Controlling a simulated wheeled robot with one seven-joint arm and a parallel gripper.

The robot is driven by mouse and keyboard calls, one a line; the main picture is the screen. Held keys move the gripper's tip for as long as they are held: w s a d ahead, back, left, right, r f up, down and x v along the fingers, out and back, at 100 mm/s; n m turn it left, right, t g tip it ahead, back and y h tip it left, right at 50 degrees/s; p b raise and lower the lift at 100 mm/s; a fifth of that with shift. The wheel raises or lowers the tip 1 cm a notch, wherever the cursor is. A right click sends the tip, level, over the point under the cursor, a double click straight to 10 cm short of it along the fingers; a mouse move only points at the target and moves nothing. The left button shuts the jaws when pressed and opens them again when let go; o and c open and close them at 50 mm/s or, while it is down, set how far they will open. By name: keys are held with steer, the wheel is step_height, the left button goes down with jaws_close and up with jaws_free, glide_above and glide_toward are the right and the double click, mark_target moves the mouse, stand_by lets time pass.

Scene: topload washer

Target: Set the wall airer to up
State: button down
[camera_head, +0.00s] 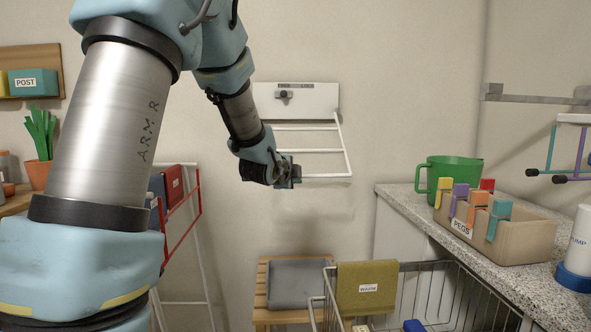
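The wall airer has a white wall plate (318,101) on the back wall with a small dark knob or catch (284,94) on it. Its white rail frame (345,150) hangs below the plate, with several crossbars. The outer bar runs across at the bottom, and its left end is hidden by my gripper. My gripper (293,172) is at the left part of that bottom bar, touching or very close to it. The fingers are small and dark here, so I cannot see whether they are closed around the bar.
A red and white drying rack (198,205) stands left of the airer. Below are a wooden stool (262,300) with a grey cloth and a wire basket (470,285). A speckled counter (415,208) with a green jug (450,175) and peg box (520,240) is at right.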

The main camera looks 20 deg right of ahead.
steer(key=s+r+g+p, duration=0.2)
steer(key=s+r+p, duration=0.1)
steer(key=r+p, duration=0.6)
steer(key=s+a+r+n+g+y+p, duration=0.1)
steer(key=s+r+p, duration=0.2)
steer(key=r+p, duration=0.6)
steer(key=shift+g+p, duration=0.4)
steer(key=shift+p, duration=2.15)
steer(key=shift+w, duration=0.1)
steer(key=c, duration=0.9)
jaws_free()
steer(key=shift+f, duration=0.1)
steer(key=p+v, duration=0.3)
steer(key=v, duration=0.8)
steer(key=shift+d, duration=0.15)
